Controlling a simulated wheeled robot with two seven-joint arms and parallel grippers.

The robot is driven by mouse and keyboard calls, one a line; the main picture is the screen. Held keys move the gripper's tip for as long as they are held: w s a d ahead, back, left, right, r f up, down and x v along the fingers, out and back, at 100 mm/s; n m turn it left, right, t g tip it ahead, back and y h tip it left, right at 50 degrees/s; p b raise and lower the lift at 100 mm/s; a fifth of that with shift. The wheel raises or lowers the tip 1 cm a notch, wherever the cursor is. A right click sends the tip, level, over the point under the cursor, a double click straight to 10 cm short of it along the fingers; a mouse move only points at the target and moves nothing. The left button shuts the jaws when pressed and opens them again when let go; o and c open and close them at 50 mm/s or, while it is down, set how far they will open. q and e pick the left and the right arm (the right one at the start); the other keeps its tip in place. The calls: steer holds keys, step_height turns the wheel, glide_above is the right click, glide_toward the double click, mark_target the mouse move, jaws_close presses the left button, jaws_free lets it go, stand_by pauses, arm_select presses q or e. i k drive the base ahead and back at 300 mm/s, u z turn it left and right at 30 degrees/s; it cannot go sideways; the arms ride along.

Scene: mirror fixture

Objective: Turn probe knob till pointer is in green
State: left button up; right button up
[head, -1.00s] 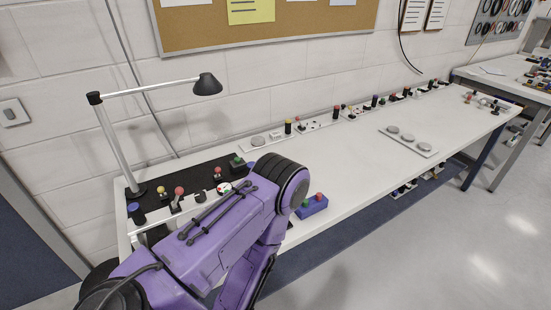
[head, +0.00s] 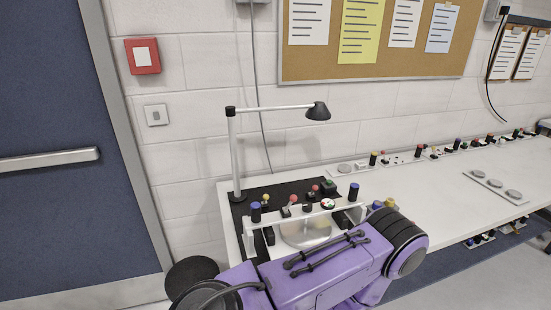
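A small round white dial (head: 328,204) with red and green patches sits on the white fixture frame (head: 285,218) at the left end of the bench. Its pointer is too small to read. A dark knob (head: 308,207) stands just left of the dial; I cannot tell which knob is the probe knob. Blue-topped posts stand at the frame's left (head: 255,211) and right (head: 353,192). A shiny mirror-like plate (head: 305,229) shows below the frame's bar. My purple arm crosses in front and hides the fixture's lower part. Neither gripper shows.
A desk lamp (head: 317,112) arches over a black mat (head: 255,195). Red-topped levers (head: 294,199) and a yellow-topped one (head: 266,199) stand behind the frame. A blue door (head: 50,120) is at left.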

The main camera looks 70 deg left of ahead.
mark_target(308, 207)
steer(key=k, duration=0.2)
steer(key=u, duration=1.05)
